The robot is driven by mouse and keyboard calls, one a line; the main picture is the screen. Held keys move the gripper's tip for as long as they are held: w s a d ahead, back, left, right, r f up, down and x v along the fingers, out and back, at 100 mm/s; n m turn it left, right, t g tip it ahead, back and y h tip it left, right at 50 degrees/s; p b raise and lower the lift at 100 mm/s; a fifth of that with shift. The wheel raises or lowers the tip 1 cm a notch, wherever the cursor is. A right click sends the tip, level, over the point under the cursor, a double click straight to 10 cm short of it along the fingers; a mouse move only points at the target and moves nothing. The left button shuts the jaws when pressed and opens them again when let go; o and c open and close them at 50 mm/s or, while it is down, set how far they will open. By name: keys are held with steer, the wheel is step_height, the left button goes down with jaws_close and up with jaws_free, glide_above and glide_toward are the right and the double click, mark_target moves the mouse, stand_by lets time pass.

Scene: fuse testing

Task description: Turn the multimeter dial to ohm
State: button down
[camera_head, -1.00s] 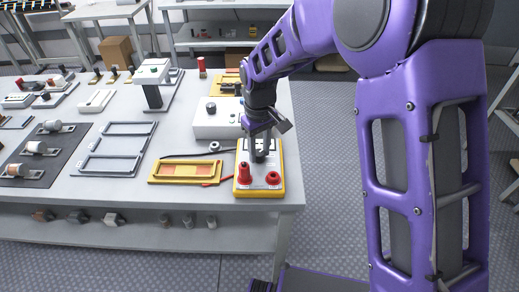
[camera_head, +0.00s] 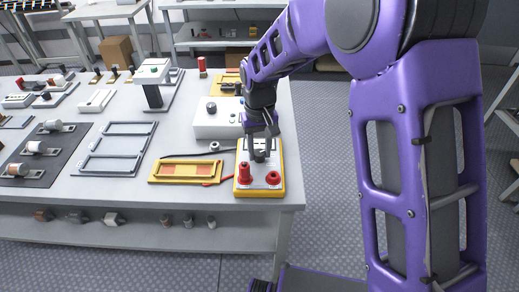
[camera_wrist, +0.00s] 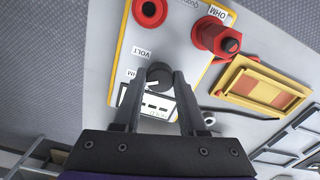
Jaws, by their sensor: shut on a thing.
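The multimeter (camera_head: 279,190) is a yellow-edged box with a white face near the table's front right corner. Its black dial (camera_wrist: 158,72) sits between my fingertips in the wrist view. My gripper (camera_head: 260,151) reaches down from above and is shut on the dial; its fingertips (camera_wrist: 159,78) touch the dial's sides. A small pale mark shows on the dial near the display (camera_wrist: 155,105). VOLT and OHM labels are printed beside the dial. The display is partly hidden by my fingers, and its reading is not legible.
Two red terminals, a tall one (camera_head: 245,173) and a low one (camera_head: 273,178), stand on the multimeter's front part. A yellow tray (camera_head: 154,179) and a red probe lie to the left. A white box (camera_head: 205,126) with a black knob stands behind. The floor to the right is clear.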

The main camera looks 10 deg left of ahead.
mark_target(260, 152)
steer(key=shift+c, duration=2.3)
jaws_free()
steer(key=shift+r, duration=0.15)
step_height(260, 152, up, 17)
steer(key=p, duration=0.2)
steer(key=shift+r, duration=0.1)
